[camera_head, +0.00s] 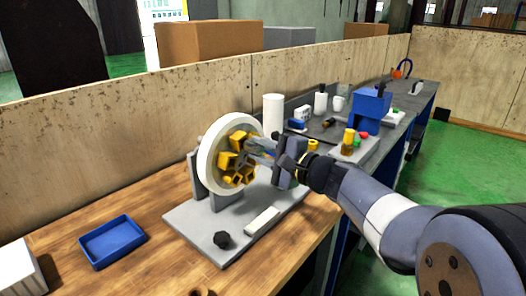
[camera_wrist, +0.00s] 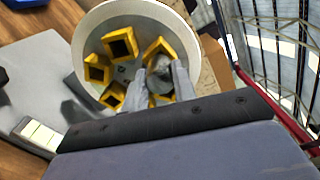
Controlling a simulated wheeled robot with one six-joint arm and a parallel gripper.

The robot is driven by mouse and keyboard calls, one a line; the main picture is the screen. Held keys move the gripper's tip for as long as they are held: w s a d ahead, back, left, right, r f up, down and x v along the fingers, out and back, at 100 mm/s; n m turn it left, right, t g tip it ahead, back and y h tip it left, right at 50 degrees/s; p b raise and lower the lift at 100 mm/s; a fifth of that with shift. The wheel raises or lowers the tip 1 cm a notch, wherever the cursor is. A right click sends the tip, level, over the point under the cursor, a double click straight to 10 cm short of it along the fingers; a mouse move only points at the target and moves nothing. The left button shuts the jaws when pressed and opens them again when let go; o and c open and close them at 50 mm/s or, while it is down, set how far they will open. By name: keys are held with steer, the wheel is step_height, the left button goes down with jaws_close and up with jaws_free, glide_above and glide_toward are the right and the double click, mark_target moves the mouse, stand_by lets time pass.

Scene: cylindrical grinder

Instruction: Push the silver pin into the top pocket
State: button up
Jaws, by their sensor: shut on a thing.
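A white round wheel (camera_head: 206,165) stands upright on a grey base, with several yellow square pockets on its face. The uppermost pocket in the head view (camera_head: 238,138) is at the wheel's upper part. My gripper (camera_head: 258,149) reaches in from the right, close to the wheel face. In the wrist view my gripper (camera_wrist: 160,78) is shut on the silver pin (camera_wrist: 161,66), which points toward the wheel. A yellow pocket (camera_wrist: 157,47) shows just behind the pin, partly hidden by it. I cannot tell whether the pin's tip is inside a pocket.
The grey base plate (camera_head: 190,226) carries a black knob (camera_head: 222,240) and a pale block (camera_head: 262,221). A blue tray (camera_head: 112,241) lies on the wooden bench at left. A white cylinder (camera_head: 273,113) and a blue machine (camera_head: 370,107) stand behind my arm.

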steer(key=shift+w+a, duration=0.45)
steer(key=shift+a, duration=0.15)
stand_by(0.3)
steer(key=o, duration=1.1)
steer(key=shift+c, duration=0.2)
steer(key=shift+d, duration=0.1)
steer(key=b+v, duration=0.1)
steer(key=v, duration=0.9)
steer(key=shift+s+d, duration=0.2)
steer(key=shift+s, duration=0.05)
steer(key=shift+a, duration=0.1)
steer(key=x, duration=1)
steer(key=shift+w+a+p, duration=0.25)
steer(key=shift+p, duration=0.15)
steer(key=shift+s+d, duration=0.2)
steer(key=shift+d, duration=0.15)
